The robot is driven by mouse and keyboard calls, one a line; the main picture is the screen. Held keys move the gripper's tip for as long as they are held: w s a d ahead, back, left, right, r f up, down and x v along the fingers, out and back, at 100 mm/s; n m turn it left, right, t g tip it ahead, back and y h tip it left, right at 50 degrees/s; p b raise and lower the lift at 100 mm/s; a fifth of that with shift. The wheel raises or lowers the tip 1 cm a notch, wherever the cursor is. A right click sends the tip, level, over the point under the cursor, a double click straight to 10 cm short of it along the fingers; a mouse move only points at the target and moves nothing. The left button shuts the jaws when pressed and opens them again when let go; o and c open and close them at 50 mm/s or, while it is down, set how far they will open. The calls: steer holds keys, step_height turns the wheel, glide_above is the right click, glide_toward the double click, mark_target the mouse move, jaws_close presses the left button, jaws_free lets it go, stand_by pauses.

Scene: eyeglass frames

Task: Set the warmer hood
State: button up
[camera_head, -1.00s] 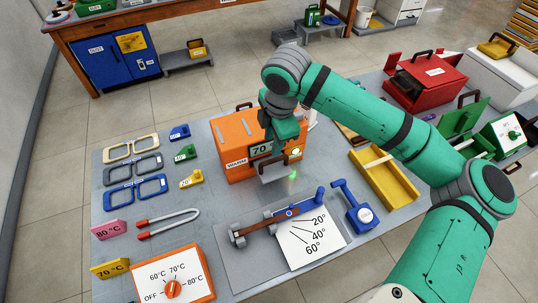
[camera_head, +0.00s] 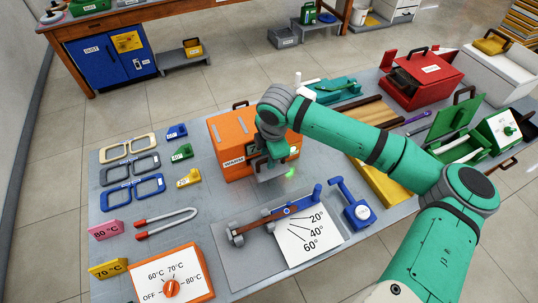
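The orange warmer (camera_head: 223,136) stands at the back middle of the grey table, with a dark handle on top. Its front, where a hood would show, is largely behind my gripper (camera_head: 270,163). My gripper points down at the warmer's front, just above a grey plate (camera_head: 272,180) there. Whether it touches the warmer or holds a handle is hidden, as are its fingertips. A green light (camera_head: 291,173) glows beside it. The white dial panel (camera_head: 184,266) with a red knob (camera_head: 171,288) and temperature marks stands at the front left.
Eyeglass frames (camera_head: 135,188) and small coloured blocks (camera_head: 182,152) lie left of the warmer. A red-tipped U-shaped tool (camera_head: 170,218) lies in front. A grey bending fixture (camera_head: 235,237) with an angle card (camera_head: 308,236) and a blue-handled tool (camera_head: 356,211) are nearer the front right.

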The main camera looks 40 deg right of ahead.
steer(key=shift+c, duration=0.7)
jaws_close()
steer(key=s+a, duration=0.1)
steer(key=s, duration=0.7)
steer(key=shift+s+a, duration=0.3)
steer(key=shift+a, duration=0.1)
steer(key=shift+o, duration=0.7)
jaws_free()
steer(key=shift+w, duration=0.1)
steer(key=shift+a+r, duration=0.1)
steer(key=shift+r, duration=0.05)
